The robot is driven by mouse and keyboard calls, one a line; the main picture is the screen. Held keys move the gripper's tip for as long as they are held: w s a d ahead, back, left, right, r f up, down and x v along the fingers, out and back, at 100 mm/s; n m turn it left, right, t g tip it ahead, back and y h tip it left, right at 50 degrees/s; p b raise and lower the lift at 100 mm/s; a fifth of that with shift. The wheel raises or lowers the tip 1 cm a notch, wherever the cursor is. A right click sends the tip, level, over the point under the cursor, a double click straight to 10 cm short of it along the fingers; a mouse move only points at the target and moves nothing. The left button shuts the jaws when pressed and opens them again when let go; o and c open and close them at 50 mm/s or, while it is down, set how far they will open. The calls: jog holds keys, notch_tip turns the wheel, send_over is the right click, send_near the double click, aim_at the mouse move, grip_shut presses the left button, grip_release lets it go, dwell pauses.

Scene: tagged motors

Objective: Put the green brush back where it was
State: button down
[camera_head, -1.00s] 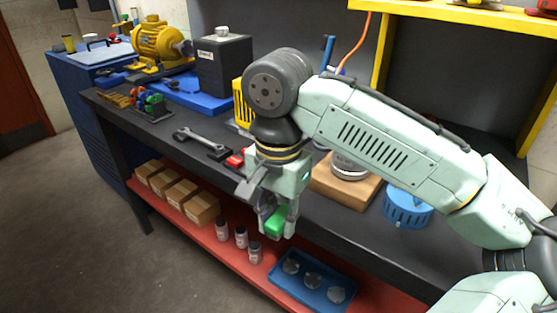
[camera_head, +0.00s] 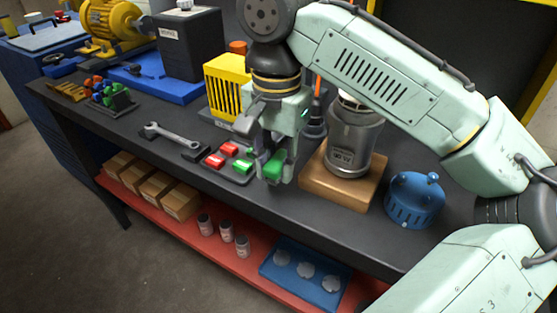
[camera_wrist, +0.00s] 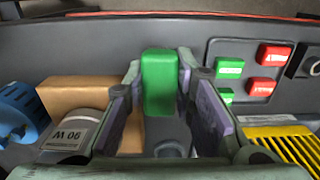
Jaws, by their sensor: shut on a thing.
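My gripper (camera_head: 275,172) is shut on a green brush (camera_head: 273,166), which looks like a small green block. In the wrist view the green brush (camera_wrist: 159,80) sits between the two fingers, over dark bench top. The gripper is just right of a dark tray (camera_head: 238,179) near the bench's front edge. The tray holds red brushes (camera_head: 214,160) and green brushes (camera_head: 242,167). In the wrist view the tray (camera_wrist: 242,52) is to the right, apart from the held brush. I cannot tell the brush's exact height above the bench.
A grey motor (camera_head: 353,140) stands on a wooden block (camera_head: 340,187) right of my gripper. A blue slotted cover (camera_head: 414,200) is farther right. A yellow slotted part (camera_head: 229,85) stands behind the tray. A wrench (camera_head: 172,136) lies to the left.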

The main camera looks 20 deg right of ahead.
aim_at(278, 152)
jog(key=w, duration=0.1)
jog(key=w+d, duration=0.1)
jog(key=w, duration=0.1)
jog(key=shift+d+f, duration=0.15)
jog(key=shift+d, duration=0.1)
jog(key=shift+f+p, duration=0.4)
jog(key=shift+f, duration=1.35)
jog(key=shift+f, duration=0.15)
jog(key=c, duration=1.6)
grip_release()
jog(key=shift+c, duration=0.2)
notch_tip(278, 152, up, 12)
jog(key=shift+r, duration=0.2)
